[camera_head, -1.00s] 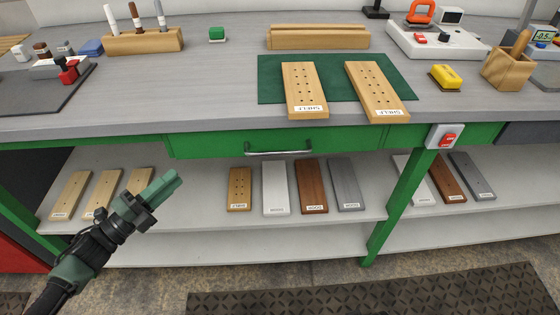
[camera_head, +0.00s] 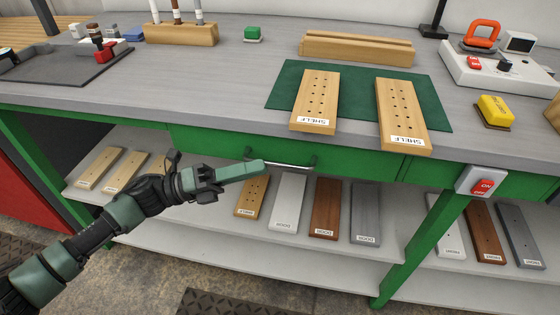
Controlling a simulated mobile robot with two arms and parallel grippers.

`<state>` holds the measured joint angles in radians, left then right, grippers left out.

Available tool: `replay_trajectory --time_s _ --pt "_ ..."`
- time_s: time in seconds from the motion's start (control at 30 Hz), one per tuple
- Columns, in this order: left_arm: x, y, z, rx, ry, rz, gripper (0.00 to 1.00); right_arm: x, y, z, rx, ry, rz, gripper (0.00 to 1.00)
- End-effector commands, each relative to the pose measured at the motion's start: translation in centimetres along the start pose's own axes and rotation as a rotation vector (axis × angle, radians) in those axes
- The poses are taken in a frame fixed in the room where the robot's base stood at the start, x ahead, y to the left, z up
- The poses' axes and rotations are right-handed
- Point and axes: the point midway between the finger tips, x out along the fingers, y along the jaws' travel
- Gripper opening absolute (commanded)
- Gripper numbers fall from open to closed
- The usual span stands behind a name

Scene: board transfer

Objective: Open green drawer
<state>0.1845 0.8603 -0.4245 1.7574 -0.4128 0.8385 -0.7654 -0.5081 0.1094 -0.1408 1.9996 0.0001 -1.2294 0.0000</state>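The green drawer (camera_head: 350,163) sits under the front edge of the grey workbench and looks shut. Its silver bar handle (camera_head: 288,166) runs along its front; the left end is partly hidden by my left gripper. My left gripper (camera_head: 258,167) reaches in from the left, with its green fingers in front of the handle's left part. The fingers appear close together and overlap in this view, so I cannot tell whether they are open or touching the handle. My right gripper is not in view.
Two shelf boards (camera_head: 318,100) lie on a green mat (camera_head: 283,97) on the bench. A grey switch box with a red button (camera_head: 484,187) is on the right leg.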

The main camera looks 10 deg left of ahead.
Motion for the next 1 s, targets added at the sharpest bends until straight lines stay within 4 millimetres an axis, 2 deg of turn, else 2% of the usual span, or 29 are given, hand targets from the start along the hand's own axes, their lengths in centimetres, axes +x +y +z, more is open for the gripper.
replay_trajectory --time_s 0.1,0.33,0.63,0.67,0.7,0.73,1.0 --pt "2.1 -0.2 0.1 0.001 0.001 -0.004 0.20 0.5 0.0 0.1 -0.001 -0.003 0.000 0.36" --pt "4.4 0.0 0.0 -0.001 -0.001 -0.001 0.20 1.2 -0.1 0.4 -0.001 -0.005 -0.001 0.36" --pt "4.7 0.0 0.0 -0.001 -0.001 0.000 0.20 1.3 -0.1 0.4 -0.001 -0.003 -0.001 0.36" --pt "4.7 0.0 0.0 -0.001 -0.001 0.000 0.14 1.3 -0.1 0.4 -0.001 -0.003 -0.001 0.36" --pt "4.7 0.0 0.0 -0.001 -0.001 0.000 0.03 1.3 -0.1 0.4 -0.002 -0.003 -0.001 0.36" --pt "4.7 0.0 0.0 -0.001 -0.001 0.000 0.00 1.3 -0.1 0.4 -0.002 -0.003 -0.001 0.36" --pt "4.7 0.0 0.0 -0.002 -0.001 0.001 0.00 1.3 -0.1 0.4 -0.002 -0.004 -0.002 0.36"
